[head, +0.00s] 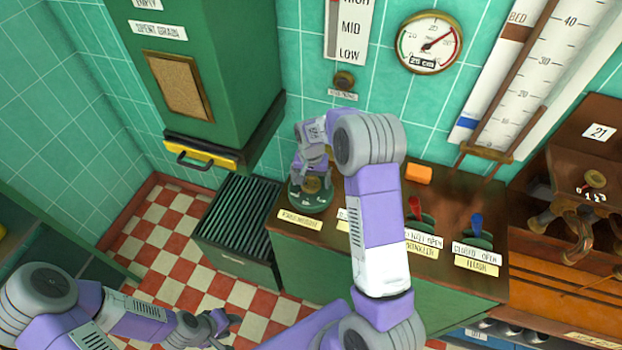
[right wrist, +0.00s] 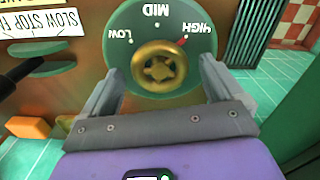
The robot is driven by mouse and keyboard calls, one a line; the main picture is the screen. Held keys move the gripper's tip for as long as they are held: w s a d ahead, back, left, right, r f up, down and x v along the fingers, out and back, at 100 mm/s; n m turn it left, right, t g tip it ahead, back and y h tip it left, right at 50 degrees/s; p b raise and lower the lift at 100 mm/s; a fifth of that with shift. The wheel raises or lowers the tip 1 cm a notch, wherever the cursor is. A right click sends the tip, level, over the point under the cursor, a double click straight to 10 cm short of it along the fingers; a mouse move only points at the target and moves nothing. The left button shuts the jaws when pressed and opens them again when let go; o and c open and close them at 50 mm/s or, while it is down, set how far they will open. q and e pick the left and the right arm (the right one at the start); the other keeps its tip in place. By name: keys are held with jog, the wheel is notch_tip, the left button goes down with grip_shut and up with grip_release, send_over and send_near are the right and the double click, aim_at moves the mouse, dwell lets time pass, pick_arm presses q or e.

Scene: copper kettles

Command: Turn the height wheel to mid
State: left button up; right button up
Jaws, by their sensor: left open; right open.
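The height wheel is a brass knob (right wrist: 159,68) on a round green plate marked LOW, MID and HIGH. A small red mark on the plate lies by HIGH. In the head view the plate (head: 296,198) sits on the left end of the green console. My right gripper (head: 313,172) is over it, partly covering the knob. In the right wrist view its open fingers (right wrist: 158,82) stand to either side of the knob, with gaps showing; I cannot tell their exact depth. My left gripper (head: 214,326) is open and empty, low over the checkered floor.
The console (head: 320,262) also carries a red lever (head: 415,207), a blue lever (head: 476,224) and an orange block (head: 418,174). A dark slatted box (head: 238,225) stands left of it. A HIGH-MID-LOW wall scale (head: 347,30) and a round gauge (head: 429,42) hang behind.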

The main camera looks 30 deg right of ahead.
jog(key=c, duration=1)
jog(key=shift+c, duration=0.2)
jog(key=n, duration=0.4)
jog(key=shift+n, duration=0.4)
jog(key=n, duration=0.4)
jog(key=shift+n+b, duration=0.3)
jog(key=shift+n, duration=0.1)
jog(key=shift+w, duration=0.1)
jog(key=o, duration=1)
